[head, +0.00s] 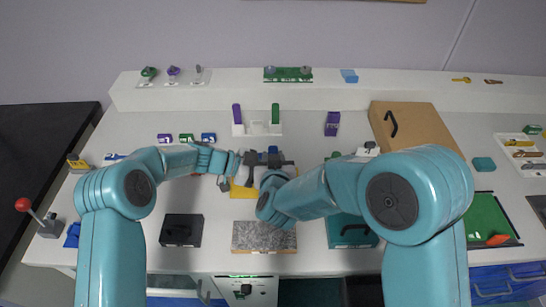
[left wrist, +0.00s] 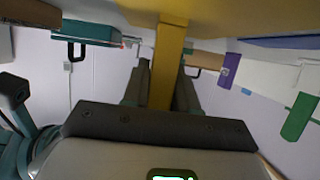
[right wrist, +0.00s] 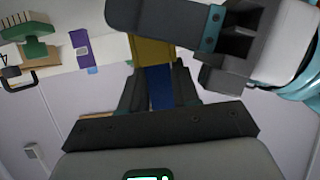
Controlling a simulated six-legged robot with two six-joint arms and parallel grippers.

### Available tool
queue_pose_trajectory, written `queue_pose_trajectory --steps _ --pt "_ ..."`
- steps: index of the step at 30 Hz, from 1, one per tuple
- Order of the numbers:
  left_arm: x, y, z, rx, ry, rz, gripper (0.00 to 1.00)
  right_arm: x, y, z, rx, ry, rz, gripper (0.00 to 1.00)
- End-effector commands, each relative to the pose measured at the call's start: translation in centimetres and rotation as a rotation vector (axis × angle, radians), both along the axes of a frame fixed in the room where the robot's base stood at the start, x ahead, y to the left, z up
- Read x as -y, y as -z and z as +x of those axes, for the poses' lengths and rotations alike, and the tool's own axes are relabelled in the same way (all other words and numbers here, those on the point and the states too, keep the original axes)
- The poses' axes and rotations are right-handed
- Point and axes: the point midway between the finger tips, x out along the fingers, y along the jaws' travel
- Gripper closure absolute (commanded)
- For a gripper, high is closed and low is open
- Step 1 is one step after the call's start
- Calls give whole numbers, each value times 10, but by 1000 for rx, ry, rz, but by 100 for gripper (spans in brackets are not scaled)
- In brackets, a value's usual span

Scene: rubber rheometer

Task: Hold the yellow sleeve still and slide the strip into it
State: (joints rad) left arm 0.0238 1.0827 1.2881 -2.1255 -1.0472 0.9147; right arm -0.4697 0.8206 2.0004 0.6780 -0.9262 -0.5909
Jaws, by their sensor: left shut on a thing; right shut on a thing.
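My left gripper (left wrist: 163,82) is shut on the yellow sleeve (left wrist: 171,58), which stands out between its fingers in the left wrist view. My right gripper (right wrist: 158,88) is shut on the blue strip (right wrist: 159,86) in the right wrist view. There the yellow sleeve (right wrist: 153,53) lies in line with the strip, and their ends meet. I cannot tell whether the strip's end is inside the sleeve or only against it. In the head view both grippers are close together over the middle of the table, and they hide the strip and sleeve.
A yellow piece (head: 240,192) lies below the grippers. A grey speckled slab (head: 264,237) and a black box (head: 181,230) are in front. A holder with purple and green posts (head: 257,128) stands behind. A brown case (head: 414,125) is at the back right.

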Motion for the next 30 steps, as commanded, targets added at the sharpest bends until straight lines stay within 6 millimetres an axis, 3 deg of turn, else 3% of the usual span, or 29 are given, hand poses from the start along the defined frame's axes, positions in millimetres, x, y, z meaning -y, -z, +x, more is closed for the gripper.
queue_pose_trajectory --steps 1,3,14,30 --pt "0 1 0 0 1 0 100 0 3 -1 -5 0 0 63" --pt "0 1 0 0 1 0 100 0 3 -1 -6 0 0 40" --pt "1 0 0 -1 2 0 100 -2 0 -7 -7 -7 -2 40" --pt "0 0 0 0 1 0 100 4 -42 -102 -2 0 0 40"
